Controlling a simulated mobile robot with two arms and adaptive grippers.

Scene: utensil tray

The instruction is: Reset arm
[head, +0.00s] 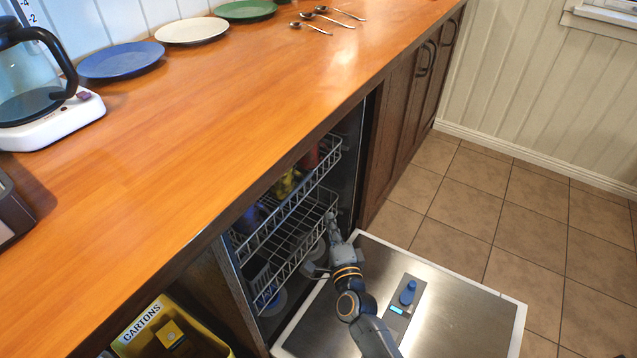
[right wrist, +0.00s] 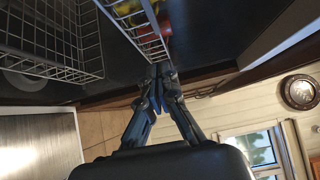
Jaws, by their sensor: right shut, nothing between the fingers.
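My right gripper (head: 332,222) is shut and empty at the open dishwasher, close to the right end of its racks. It also shows in the right wrist view (right wrist: 160,72), where its fingertips meet just beside the corner of a wire rack. My right arm reaches in from the bottom of the head view, over the lowered dishwasher door (head: 450,310). My left gripper is not in view.
The upper rack (head: 262,228) holds red, yellow and blue items. The lower rack (head: 268,290) is below it. Several spoons (head: 318,12), plates (head: 122,60) and a coffee maker (head: 60,122) stand on the counter (head: 200,140). The tiled floor at right is clear.

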